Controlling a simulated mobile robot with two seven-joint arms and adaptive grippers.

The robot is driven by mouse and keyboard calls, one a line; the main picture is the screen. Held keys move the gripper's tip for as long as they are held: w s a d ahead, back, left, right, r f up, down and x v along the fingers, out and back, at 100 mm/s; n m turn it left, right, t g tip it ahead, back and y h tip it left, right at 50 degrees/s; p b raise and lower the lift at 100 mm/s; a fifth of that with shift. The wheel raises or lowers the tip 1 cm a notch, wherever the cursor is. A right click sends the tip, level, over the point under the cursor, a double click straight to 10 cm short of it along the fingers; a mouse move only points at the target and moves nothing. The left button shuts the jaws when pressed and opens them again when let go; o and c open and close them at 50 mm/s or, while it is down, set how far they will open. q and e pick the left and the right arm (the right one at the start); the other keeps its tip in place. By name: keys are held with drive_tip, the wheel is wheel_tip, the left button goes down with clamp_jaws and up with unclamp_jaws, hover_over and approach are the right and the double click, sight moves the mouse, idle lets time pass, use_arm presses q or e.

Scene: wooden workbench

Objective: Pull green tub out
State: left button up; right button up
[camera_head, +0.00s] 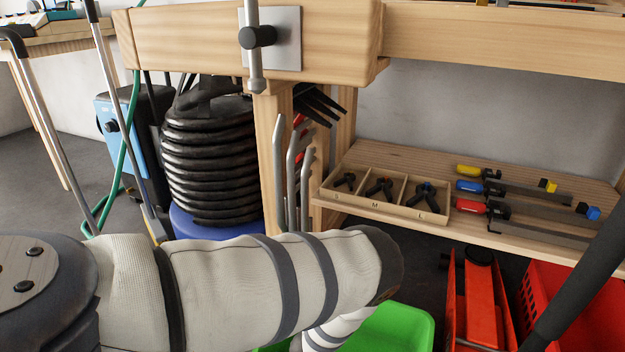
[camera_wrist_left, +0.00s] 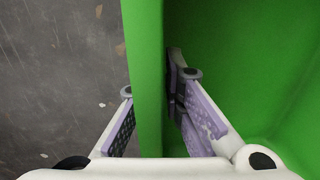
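The green tub (camera_head: 402,328) shows at the bottom of the head view, on the floor below the shelf, partly hidden by my left arm. In the left wrist view its wall (camera_wrist_left: 147,60) runs up the middle, with the green inside to the right. My left gripper (camera_wrist_left: 155,110) straddles this wall, one finger outside on the left and one inside on the right. Both fingers are close to the wall; whether they clamp it cannot be told. The left fingertip is partly hidden by the rim. My left gripper is hidden in the head view. My right gripper is not in view.
A red crate (camera_head: 562,300) and a red tool (camera_head: 480,300) stand right of the tub. Above is a wooden shelf (camera_head: 400,152) with a clamp tray (camera_head: 330,188) and bar clamps (camera_head: 530,190). A bench leg (camera_head: 268,150) and coiled black hose (camera_head: 207,150) stand behind my left arm.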

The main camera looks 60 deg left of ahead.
use_arm(q)
drive_tip(key=shift+o, duration=1)
wheel_tip(320, 180, up, 12)
drive_tip(key=shift+s+d, duration=0.2)
drive_tip(key=shift+s, duration=0.1)
